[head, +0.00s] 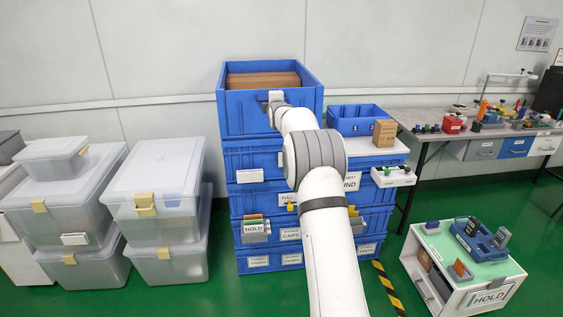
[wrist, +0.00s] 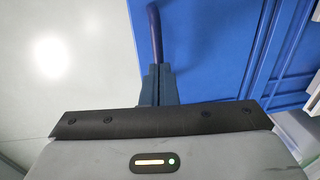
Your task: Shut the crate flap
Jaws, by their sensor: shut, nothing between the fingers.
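The blue crate (head: 302,112) at the top of the stack is open at the top, with brown contents showing inside. A blue panel (head: 245,112) forms its front; I cannot tell for sure whether this is the flap or how far it stands from shut. My gripper (head: 275,98) is at the crate's front, near its upper edge, partly hidden by my arm. In the wrist view my gripper (wrist: 157,72) is shut and empty. A dark blue curved edge (wrist: 155,32) shows right beyond the fingertips, with a blue surface (wrist: 220,45) to the right. Contact is unclear.
More labelled blue crates (head: 256,160) stack below. A small blue bin (head: 352,121) and a cardboard box (head: 384,133) stand to the right. Clear lidded bins (head: 155,180) stand left. A workbench (head: 430,120) and a white cart (head: 465,268) are at the right.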

